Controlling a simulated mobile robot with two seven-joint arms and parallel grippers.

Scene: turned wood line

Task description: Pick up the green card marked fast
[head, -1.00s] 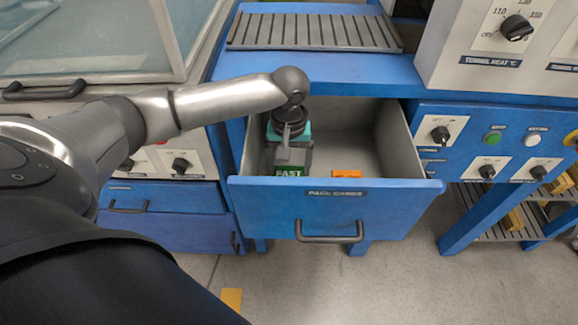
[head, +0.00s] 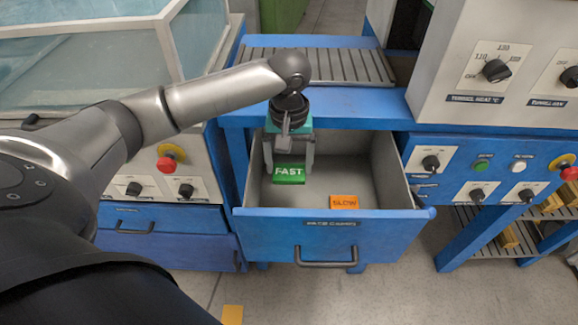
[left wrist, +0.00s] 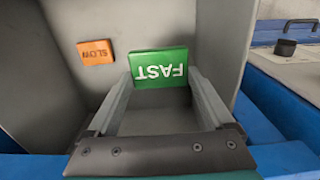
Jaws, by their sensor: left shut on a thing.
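The green card marked FAST (head: 289,173) is at the left side of the open blue drawer (head: 335,238) in the head view. My left gripper (head: 290,160) points down into the drawer and is shut on the green card. In the left wrist view the green card (left wrist: 158,67) sits between the two fingertips (left wrist: 160,85), its lettering upside down. Whether the card is clear of the drawer floor is hard to tell. My right gripper is not in view.
An orange card marked SLOW (head: 344,202) lies in the drawer to the right of the green card. The drawer walls stand close around my left gripper. A slatted conveyor (head: 315,66) and a control panel with knobs (head: 484,167) are above and to the right.

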